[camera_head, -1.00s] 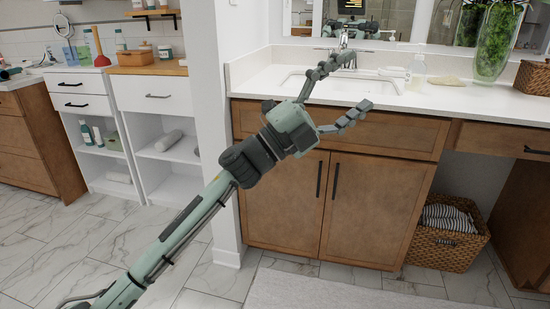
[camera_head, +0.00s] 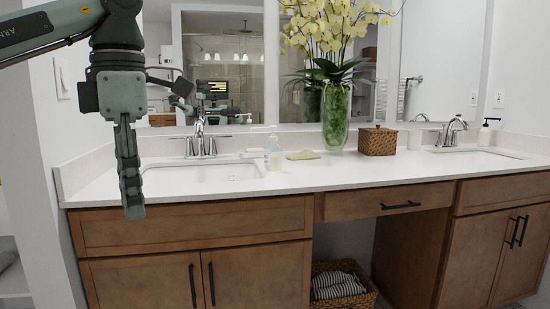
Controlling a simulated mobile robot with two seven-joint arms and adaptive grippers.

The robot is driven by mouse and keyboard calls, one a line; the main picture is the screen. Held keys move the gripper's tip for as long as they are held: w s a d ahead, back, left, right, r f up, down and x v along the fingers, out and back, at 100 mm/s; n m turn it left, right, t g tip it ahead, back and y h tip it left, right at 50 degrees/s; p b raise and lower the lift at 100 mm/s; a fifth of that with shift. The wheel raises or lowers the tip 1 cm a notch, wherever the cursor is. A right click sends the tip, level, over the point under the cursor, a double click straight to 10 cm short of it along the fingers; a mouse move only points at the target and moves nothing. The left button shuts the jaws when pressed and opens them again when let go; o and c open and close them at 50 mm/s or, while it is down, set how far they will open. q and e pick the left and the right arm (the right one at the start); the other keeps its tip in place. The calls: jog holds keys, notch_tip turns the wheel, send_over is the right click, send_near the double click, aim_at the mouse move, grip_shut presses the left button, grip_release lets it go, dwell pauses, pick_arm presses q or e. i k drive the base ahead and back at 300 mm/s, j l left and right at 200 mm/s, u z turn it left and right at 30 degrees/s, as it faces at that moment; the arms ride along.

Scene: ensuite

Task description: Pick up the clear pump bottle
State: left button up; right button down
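The clear pump bottle (camera_head: 273,155) stands upright on the white counter, just right of the left sink. My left gripper (camera_head: 132,210) hangs fingers down at the left, in front of the left end of the counter, well left of the bottle and apart from it. Its fingers are seen edge-on and overlap, so I cannot tell whether they are spread. No object shows in them. My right gripper is not in view.
A chrome faucet (camera_head: 202,140) stands behind the left sink (camera_head: 200,180). A beige soap bar (camera_head: 302,155), a glass vase with orchids (camera_head: 335,118) and a wicker box (camera_head: 377,141) stand right of the bottle. The counter (camera_head: 330,178) in front is clear.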

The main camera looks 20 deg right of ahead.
aim_at(273, 150)
jog(key=i+l, duration=0.2)
jog(key=i, duration=0.25)
jog(key=i+l+z, duration=0.1)
jog(key=i, duration=0.35)
jog(key=i+l, duration=0.3)
jog(key=i, duration=0.15)
jog(key=i+l+z, duration=0.15)
jog(key=l, duration=0.3)
jog(key=i+l+z, duration=0.15)
jog(key=i+l, duration=0.2)
